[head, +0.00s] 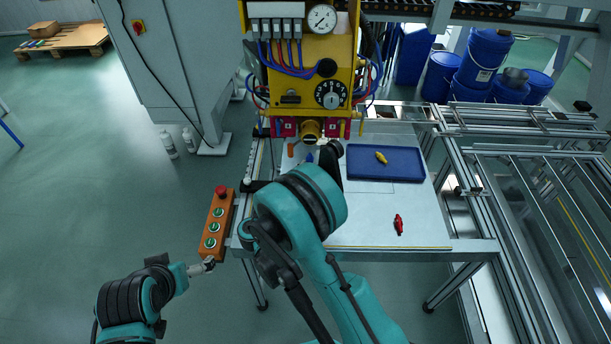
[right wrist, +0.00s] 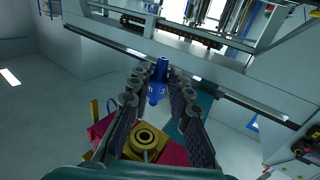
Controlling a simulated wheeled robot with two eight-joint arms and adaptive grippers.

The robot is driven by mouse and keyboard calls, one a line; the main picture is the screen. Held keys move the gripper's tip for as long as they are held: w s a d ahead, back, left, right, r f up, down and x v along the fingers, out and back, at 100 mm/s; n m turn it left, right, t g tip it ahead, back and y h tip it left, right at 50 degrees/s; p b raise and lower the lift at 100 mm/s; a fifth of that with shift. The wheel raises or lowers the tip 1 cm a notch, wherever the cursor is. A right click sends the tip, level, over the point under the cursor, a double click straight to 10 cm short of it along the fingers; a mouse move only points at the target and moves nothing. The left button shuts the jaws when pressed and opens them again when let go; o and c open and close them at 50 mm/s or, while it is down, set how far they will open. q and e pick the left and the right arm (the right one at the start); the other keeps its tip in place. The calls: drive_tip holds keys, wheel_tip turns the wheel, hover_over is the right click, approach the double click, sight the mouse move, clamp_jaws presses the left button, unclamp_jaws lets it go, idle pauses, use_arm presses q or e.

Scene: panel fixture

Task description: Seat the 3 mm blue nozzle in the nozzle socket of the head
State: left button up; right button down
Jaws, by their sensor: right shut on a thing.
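My right gripper (right wrist: 157,92) is shut on the blue nozzle (right wrist: 157,76), which sits between its two ribbed fingers in the right wrist view. The nozzle socket (right wrist: 146,135) shows there as a brass ring in the head's underside, apart from the nozzle in the picture. In the head view the yellow head (head: 311,128) hangs above the table, and a bit of the blue nozzle (head: 309,157) shows just below it. My right arm hides most of that gripper. My left gripper (head: 208,265) is at the lower left beside the orange button box; its jaw opening is unclear.
A blue tray (head: 412,176) on the table holds a yellow nozzle (head: 381,158). A red nozzle (head: 399,224) lies on the table in front of it. The orange button box (head: 215,228) is at the table's left edge. Aluminium conveyor rails (head: 520,150) run along the right.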

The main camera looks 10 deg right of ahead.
wheel_tip(320, 180, up, 6)
drive_tip(key=p, duration=0.3)
drive_tip(key=shift+f+p, duration=0.1)
drive_tip(key=shift+p, duration=0.3)
drive_tip(key=shift+b, duration=0.7)
idle(1.5)
drive_tip(key=shift+r+p, duration=0.8)
drive_tip(key=shift+r, duration=0.5)
drive_tip(key=c, duration=1.3)
unclamp_jaws()
drive_tip(key=shift+s+a, duration=0.1)
